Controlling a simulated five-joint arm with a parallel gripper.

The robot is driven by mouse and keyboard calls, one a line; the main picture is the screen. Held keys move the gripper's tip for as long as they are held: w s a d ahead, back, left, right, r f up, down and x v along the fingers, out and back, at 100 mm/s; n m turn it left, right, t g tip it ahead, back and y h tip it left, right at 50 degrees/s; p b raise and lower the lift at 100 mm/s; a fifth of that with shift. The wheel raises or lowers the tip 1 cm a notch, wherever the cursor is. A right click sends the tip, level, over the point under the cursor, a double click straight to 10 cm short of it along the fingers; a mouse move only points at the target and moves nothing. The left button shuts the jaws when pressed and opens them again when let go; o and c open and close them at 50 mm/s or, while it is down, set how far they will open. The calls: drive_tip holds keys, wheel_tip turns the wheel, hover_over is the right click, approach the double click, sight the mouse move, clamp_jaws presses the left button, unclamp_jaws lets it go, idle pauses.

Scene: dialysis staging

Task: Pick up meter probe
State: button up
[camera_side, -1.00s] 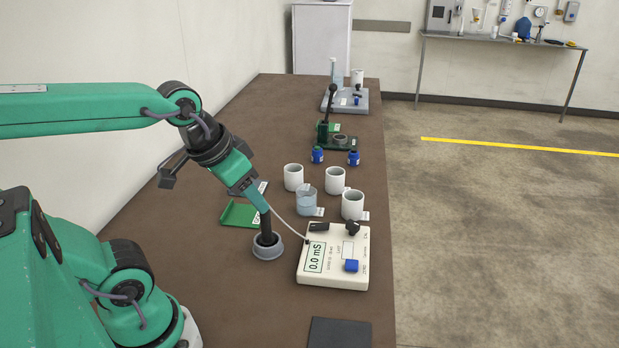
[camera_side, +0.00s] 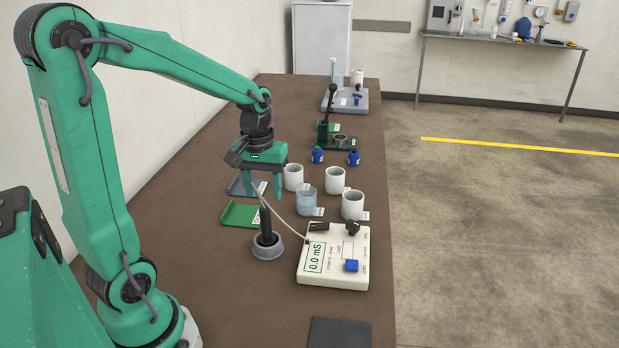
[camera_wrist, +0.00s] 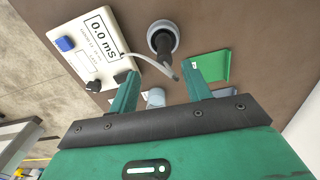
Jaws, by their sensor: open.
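The meter probe (camera_side: 266,226) is a dark rod standing upright in a grey round holder (camera_side: 267,250), with a thin pale cable running to the meter. The white meter (camera_side: 333,270) reads 0.0 mS and has a blue button. My gripper (camera_side: 264,191) is open and empty, fingers pointing down, above and slightly behind the probe. In the wrist view the probe (camera_wrist: 164,44) and its holder (camera_wrist: 161,27) show ahead of and between the open fingers (camera_wrist: 160,82), not between the tips. The meter (camera_wrist: 88,42) also shows there, at upper left.
White cups (camera_side: 335,180) and a clear beaker (camera_side: 306,203) stand right of my gripper. A green tray (camera_side: 240,214) lies just left of the probe. Blue-capped bottles (camera_side: 317,155) stand farther back. A dark pad (camera_side: 340,333) lies at the front; the brown table left of the holder is bare.

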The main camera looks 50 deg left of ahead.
sight(264, 208)
drive_tip(key=shift+w+a+f+n, duration=0.2)
drive_tip(key=shift+a+f+n, duration=0.1)
drive_tip(key=shift+a+f, duration=0.3)
drive_tip(key=shift+f, duration=1.3)
drive_tip(key=shift+f, duration=0.1)
drive_tip(key=shift+f, duration=2.5)
clamp_jaws()
